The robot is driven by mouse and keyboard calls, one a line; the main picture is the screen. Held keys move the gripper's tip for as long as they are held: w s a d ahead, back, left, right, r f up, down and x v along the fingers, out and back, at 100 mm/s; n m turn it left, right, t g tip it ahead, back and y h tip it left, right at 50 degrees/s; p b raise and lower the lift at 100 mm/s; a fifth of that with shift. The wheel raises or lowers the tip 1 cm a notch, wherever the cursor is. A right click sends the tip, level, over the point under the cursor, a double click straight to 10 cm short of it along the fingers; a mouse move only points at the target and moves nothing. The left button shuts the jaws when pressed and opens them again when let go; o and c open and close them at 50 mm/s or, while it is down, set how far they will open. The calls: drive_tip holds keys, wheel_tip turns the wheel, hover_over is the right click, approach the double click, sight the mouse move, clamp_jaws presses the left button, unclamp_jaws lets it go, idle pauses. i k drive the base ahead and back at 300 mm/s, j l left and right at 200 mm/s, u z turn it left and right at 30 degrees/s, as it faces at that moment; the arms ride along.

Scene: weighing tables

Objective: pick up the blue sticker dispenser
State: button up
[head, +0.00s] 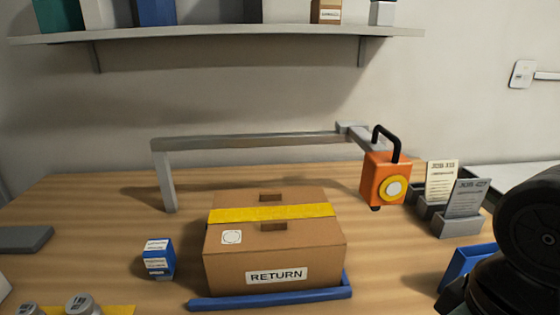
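In the head view, a small blue box-shaped dispenser (159,258) with white labels on its top and front stands on the wooden table, just left of a cardboard box. It is upright, apart from the box, and nothing touches it. My gripper is not in the view; only a dark part of my arm shows at the right edge.
The cardboard box marked RETURN (310,250) sits on a blue tray (265,301). A grey metal frame (167,185) stands behind it. An orange device (377,178), card holders (459,227) and grey-topped jars (82,304) are around. A shelf (220,34) hangs above.

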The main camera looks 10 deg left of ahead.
sight(159, 257)
drive_tip(key=u, duration=1.5)
